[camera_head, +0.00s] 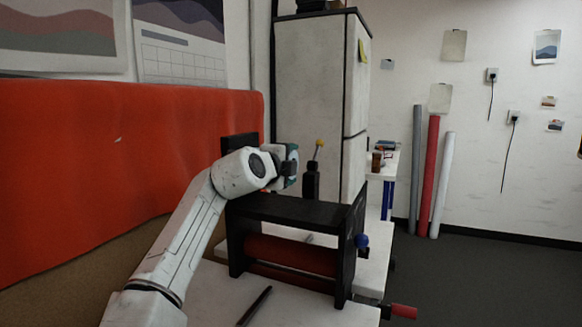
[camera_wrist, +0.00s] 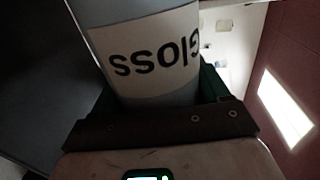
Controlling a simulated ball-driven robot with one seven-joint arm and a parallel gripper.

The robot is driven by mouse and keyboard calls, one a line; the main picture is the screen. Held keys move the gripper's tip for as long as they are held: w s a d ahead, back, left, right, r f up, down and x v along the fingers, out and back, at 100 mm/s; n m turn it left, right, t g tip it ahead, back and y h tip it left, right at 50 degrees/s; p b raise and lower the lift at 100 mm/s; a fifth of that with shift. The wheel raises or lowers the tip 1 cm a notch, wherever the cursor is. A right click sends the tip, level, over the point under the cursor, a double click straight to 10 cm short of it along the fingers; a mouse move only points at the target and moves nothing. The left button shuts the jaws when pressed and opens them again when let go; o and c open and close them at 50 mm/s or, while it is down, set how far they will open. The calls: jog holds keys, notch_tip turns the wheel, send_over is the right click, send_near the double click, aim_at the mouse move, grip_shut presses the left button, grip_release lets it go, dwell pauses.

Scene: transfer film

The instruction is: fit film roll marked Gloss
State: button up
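In the wrist view a grey-white film roll (camera_wrist: 155,55) with a white label reading "Gloss" fills the space in front of my gripper. Green finger pads (camera_wrist: 208,82) sit close against both of its sides, so the gripper appears shut on it. In the head view my gripper (camera_head: 291,166) is above the back left of a black-framed machine (camera_head: 300,212) with red rollers (camera_head: 290,255). The roll is not visible in the head view, hidden by the gripper and wrist. The roll's ends are out of sight in the wrist view.
A blue knob (camera_head: 361,241) and a red handle (camera_head: 404,311) project at the machine's right. A black post with a yellow tip (camera_head: 312,180) stands behind it. A dark pen-like tool (camera_head: 255,306) lies on the white table in front. An orange panel (camera_head: 90,170) borders the left.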

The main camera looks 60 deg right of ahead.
jog(key=o, duration=0.5)
jog(key=shift+c, duration=0.2)
jog(key=shift+a, duration=0.1)
jog(key=a+r+b, duration=0.1)
jog(key=a, duration=0.9)
jog(key=shift+s+a+r, duration=0.2)
jog(key=shift+s+a, duration=0.1)
jog(key=shift+s, duration=0.1)
